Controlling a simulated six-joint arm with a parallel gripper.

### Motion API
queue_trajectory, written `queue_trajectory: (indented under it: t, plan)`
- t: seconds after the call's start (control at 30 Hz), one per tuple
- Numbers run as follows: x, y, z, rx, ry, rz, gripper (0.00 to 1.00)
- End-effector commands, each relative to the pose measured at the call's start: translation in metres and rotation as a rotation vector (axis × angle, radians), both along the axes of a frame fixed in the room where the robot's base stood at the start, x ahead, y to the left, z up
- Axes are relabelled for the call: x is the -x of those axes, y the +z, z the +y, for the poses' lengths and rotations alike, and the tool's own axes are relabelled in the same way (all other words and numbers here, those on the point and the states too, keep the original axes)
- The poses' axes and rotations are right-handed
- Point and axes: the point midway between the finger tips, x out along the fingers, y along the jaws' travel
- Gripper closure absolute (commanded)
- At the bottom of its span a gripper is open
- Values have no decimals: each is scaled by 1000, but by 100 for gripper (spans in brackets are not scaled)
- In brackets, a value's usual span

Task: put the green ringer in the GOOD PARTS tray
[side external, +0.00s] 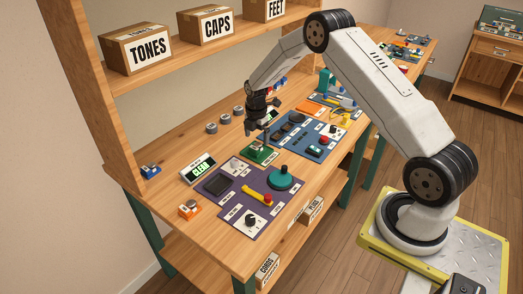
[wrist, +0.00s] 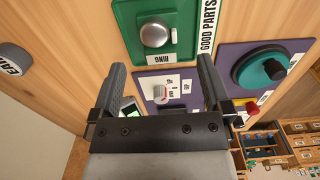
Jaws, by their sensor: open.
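The green ringer (wrist: 155,34), with a silver dome and a white label reading RING, lies inside the green GOOD PARTS tray (wrist: 191,30) in the wrist view. In the side view the green tray (side external: 250,158) sits on the bench at the far corner of the purple mat. My gripper (side external: 262,124) is above and close to the tray there. In the wrist view my gripper (wrist: 158,72) is open, and nothing is between its fingers. The ringer stands clear of both fingertips. Its small details are hard to see in the side view.
The purple mat (side external: 232,226) holds a teal dial, a red and yellow handset, and white parts. A CLEAR display (side external: 198,169) stands at its left. A blue mat (side external: 310,140) with parts lies behind. Grey round caps (side external: 211,128) stand near the shelf.

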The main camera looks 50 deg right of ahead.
Motion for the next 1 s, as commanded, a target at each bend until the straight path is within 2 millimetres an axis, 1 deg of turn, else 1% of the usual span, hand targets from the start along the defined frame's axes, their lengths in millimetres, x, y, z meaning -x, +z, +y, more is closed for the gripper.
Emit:
queue_trajectory:
  t: [0.03,0.3,0.5,0.7,1.0]
  plan:
    - [-1,9,0,1,0,-3,1]
    - [0,53,0,1,0,-2,1]
    - [0,76,0,0,0,-1,1]
    - [0,86,0,0,0,0,1]
    - [0,86,0,-1,0,0,1]
